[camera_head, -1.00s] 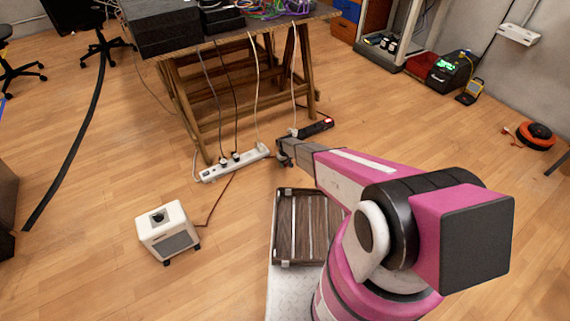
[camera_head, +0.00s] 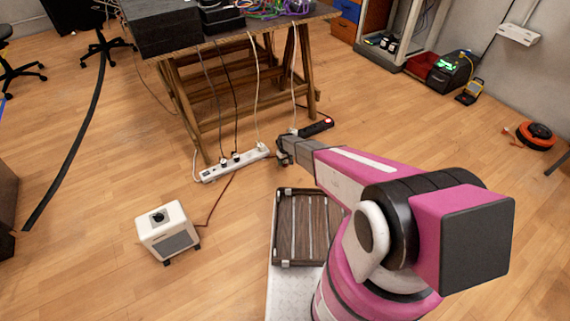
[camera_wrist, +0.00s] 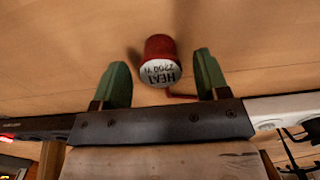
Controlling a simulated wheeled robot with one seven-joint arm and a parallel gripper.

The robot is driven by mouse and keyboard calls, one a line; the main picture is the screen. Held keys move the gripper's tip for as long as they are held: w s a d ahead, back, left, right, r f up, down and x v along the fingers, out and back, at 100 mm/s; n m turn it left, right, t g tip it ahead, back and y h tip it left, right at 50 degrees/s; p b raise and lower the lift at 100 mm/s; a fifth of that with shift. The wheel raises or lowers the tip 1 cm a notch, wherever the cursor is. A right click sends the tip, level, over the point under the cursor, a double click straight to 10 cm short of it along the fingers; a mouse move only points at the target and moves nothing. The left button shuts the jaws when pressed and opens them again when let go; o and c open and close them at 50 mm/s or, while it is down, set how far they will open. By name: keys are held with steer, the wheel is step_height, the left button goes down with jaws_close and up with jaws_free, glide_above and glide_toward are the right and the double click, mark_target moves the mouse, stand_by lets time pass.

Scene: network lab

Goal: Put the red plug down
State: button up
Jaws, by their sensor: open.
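In the head view my gripper (camera_head: 284,152) is low, at the right end of the white power strip (camera_head: 210,173); the plug is hidden there.
A black power strip (camera_head: 317,128) with a red switch lies just beyond my gripper. A white heater box (camera_head: 168,232) with a red cord stands at left. A wooden trestle table (camera_head: 190,110) with hanging cables stands behind. Open wood floor (camera_head: 90,270) lies at left.

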step_height(320, 180, up, 11)
step_height(320, 180, up, 16)
steer(key=m, duration=0.2)
glide_above(286, 162)
steer(key=s+d, duration=0.9)
steer(key=s+d+r+m, duration=0.2)
steer(key=s+d+r, duration=0.5)
steer(key=s+r, duration=0.5)
steer(key=s+d+r+m, duration=0.2)
steer(key=s+d+r, duration=0.4)
steer(key=s+r, duration=0.6)
steer(key=shift+d+r+m, duration=0.4)
steer(key=shift+r, duration=0.35)
